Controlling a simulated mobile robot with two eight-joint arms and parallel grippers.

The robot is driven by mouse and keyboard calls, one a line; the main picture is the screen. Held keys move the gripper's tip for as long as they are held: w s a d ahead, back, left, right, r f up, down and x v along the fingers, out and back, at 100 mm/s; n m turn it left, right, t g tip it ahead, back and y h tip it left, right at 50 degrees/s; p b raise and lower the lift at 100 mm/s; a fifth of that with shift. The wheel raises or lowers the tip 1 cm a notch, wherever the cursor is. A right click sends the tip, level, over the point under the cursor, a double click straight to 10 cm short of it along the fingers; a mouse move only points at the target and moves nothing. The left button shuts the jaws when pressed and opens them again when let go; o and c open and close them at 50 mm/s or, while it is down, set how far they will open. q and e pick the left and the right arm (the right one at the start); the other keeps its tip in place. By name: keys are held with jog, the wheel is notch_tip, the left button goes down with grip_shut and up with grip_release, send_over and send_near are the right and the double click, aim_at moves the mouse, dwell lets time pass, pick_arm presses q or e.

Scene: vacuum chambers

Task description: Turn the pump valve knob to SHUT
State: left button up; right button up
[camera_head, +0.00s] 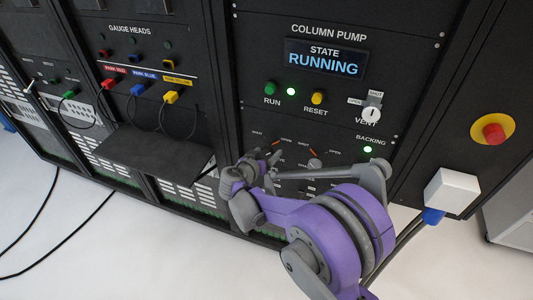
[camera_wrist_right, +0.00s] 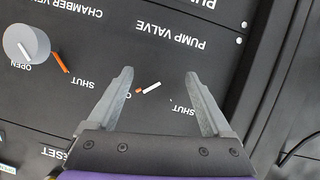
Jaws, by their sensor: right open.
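The pump valve sits on the black column pump panel. Its PUMP VALVE label (camera_wrist_right: 200,50) reads upside down in the right wrist view. Between my right gripper's (camera_wrist_right: 158,73) open fingers lie a short white bar and a short orange mark (camera_wrist_right: 138,90); a SHUT label is beside the right finger. In the head view my right gripper (camera_head: 268,167) is in front of the panel's lower part and covers this knob. My left gripper is not in view.
A grey chamber valve knob (camera_wrist_right: 27,38) stands to the left in the wrist view; it also shows in the head view (camera_head: 315,163). Above are a RUNNING display (camera_head: 323,63) and a vent knob (camera_head: 371,114). A black shelf (camera_head: 145,152) juts out at left.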

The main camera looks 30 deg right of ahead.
grip_shut()
dwell(0.4)
